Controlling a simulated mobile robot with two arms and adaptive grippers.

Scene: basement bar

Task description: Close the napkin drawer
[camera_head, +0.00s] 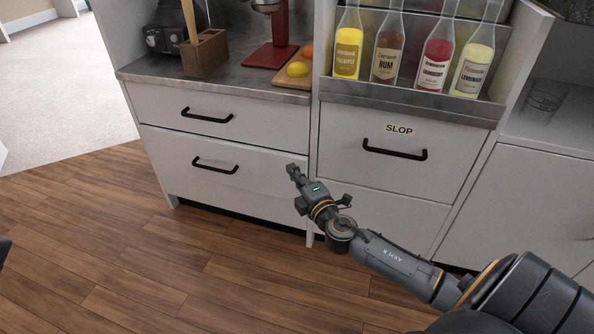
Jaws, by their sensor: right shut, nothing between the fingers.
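Two white drawer fronts with black handles are stacked in the left cabinet: an upper drawer (265,122) and a lower drawer (262,182). Neither carries a readable label, so I cannot tell which is the napkin drawer. Both look closed or nearly closed; a small gap is too fine to tell. My right gripper (292,170) is shut and empty. It shows in front of the right end of the lower drawer, to the right of that drawer's handle; I cannot tell whether it touches the front. My left gripper is not in view.
A drawer marked SLOP (345,125) is to the right, below a steel bottle rack (410,102) with several bottles. A steel counter (235,82) holds a red juicer (272,55), a cutting board with fruit and a wooden holder (205,53). The wood floor (150,265) is clear at left.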

